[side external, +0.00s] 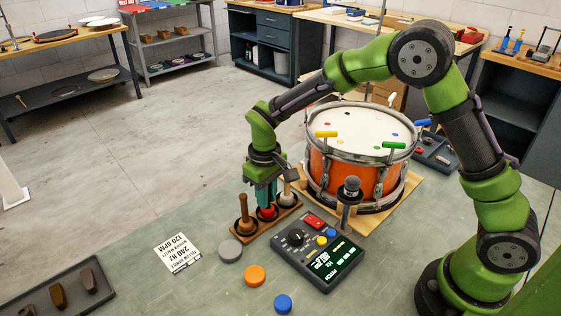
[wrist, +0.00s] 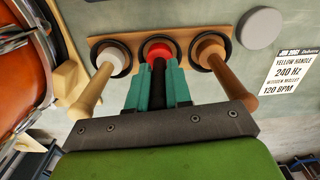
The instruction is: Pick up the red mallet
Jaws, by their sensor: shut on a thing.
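The red mallet (side external: 267,212) stands head down in the middle place of a wooden rack (side external: 240,238). In the wrist view its red head (wrist: 158,50) sits inside a dark ring, with a dark handle rising from it. My gripper (side external: 264,192) points down over the rack, its teal fingers (wrist: 158,88) shut on the mallet's handle. The fingers hide much of the handle. The head appears to be still in its place in the rack. A wooden mallet (side external: 244,212) and a white-headed mallet (side external: 287,192) stand on either side, close to the fingers.
An orange drum (side external: 318,166) stands behind the rack on the right. A control box (side external: 325,258) with a display and a microphone (side external: 350,190) are near. Grey (side external: 230,250), orange (side external: 254,275) and blue (side external: 283,303) discs and a printed card (side external: 178,252) lie on the bench.

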